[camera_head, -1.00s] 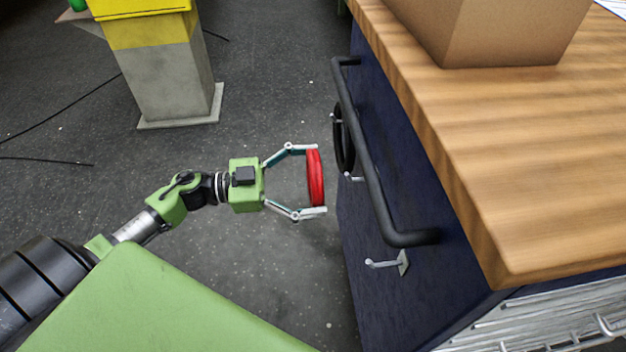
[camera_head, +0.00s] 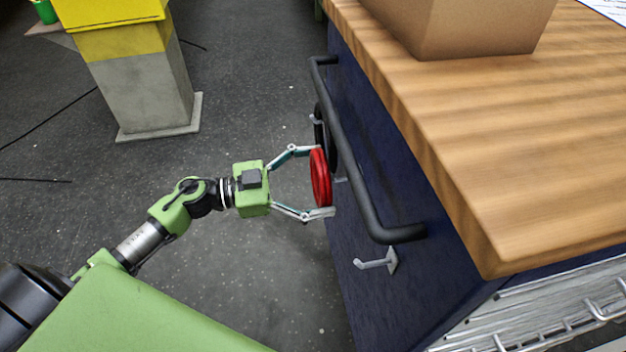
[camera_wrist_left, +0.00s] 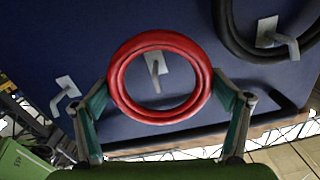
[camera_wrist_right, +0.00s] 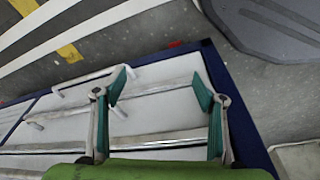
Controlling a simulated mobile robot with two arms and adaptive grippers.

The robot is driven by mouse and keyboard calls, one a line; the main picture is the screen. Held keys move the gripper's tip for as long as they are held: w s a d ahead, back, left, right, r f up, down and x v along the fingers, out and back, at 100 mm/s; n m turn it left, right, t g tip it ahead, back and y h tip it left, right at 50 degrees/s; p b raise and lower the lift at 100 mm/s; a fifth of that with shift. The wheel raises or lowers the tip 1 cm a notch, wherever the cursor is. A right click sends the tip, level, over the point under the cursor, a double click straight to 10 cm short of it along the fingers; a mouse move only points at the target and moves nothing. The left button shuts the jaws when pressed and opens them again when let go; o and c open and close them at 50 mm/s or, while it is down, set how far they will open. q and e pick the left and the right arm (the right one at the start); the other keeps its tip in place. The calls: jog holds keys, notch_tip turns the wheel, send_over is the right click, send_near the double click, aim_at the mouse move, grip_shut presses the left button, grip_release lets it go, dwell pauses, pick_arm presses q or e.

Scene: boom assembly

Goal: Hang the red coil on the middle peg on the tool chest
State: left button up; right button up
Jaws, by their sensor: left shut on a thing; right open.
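The red coil (camera_head: 320,178) is a closed ring held upright between the two fingers of my left gripper (camera_head: 318,181), beside the dark blue side of the tool chest (camera_head: 353,215). In the left wrist view the red coil (camera_wrist_left: 160,40) faces the panel, and the middle peg (camera_wrist_left: 156,68), a grey hook, shows through its opening. I cannot tell whether the peg's tip has entered the ring. In the head view the coil mostly hides this peg. My right gripper (camera_wrist_right: 160,85) is open and empty above the chest's light drawer fronts.
A black coil (camera_wrist_left: 228,30) hangs on the far peg (camera_wrist_left: 270,30). The near peg (camera_head: 380,262) is bare. A black handle bar (camera_head: 365,180) runs along the chest below the wooden top (camera_head: 500,150). A cardboard box (camera_head: 460,25) stands on top.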

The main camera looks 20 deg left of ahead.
aim_at(340, 179)
pick_arm(q)
jog(key=x, duration=0.2)
jog(key=b+x, duration=0.1)
jog(key=x, duration=0.1)
jog(key=shift+w+f, duration=0.1)
jog(key=shift+f, duration=0.3)
jog(key=shift+w+d+f, duration=0.1)
jog(key=shift+d+f, duration=0.1)
jog(key=shift+f, duration=0.25)
jog(key=shift+w+d+f, duration=0.15)
jog(key=shift+d+f, duration=0.1)
jog(key=shift+f, duration=0.2)
pick_arm(e)
jog(key=r, duration=0.2)
jog(key=w+r, duration=0.1)
jog(key=shift+r, duration=0.4)
jog(key=shift+f, duration=0.1)
jog(key=shift+w, duration=0.1)
pick_arm(q)
jog(key=o, duration=1)
jog(key=shift+o, duration=0.2)
jog(key=shift+f, duration=0.1)
